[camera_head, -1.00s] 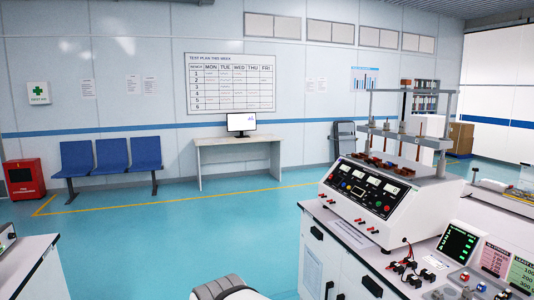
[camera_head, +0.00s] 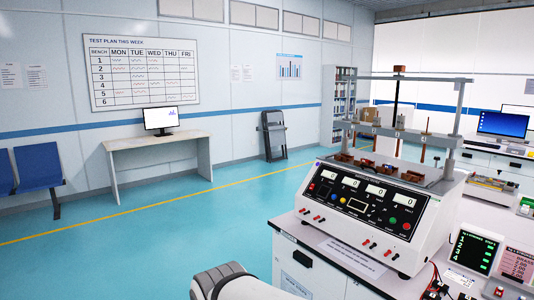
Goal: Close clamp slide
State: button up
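The insertion tester (camera_head: 370,205) is a white bench machine with a sloped black panel of lit displays and coloured buttons, at the right. Above it stands a metal frame with a crossbar (camera_head: 415,78) and a vertical rod. Several small copper and brown fixture parts (camera_head: 377,165) sit on its top plate. I cannot make out which of them is the clamp slide or how it stands. Part of my arm shows at the bottom centre. My gripper is not in view.
The tester stands on a white cabinet bench (camera_head: 335,270) with cables and a green-text display (camera_head: 476,250). A desk with a monitor (camera_head: 160,119), blue chairs (camera_head: 38,171) and a folded dark chair-like item (camera_head: 273,135) stand by the wall. The blue-green floor (camera_head: 170,235) is clear.

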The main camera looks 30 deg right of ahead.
aim_at(419, 180)
jog(key=z, duration=0.65)
jog(key=i, duration=1.2)
jog(key=z, duration=1.1)
jog(key=i, duration=0.55)
jog(key=z, duration=0.35)
jog(key=k, duration=0.9)
jog(key=z, duration=0.2)
jog(key=i, duration=0.9)
jog(key=u, duration=0.05)
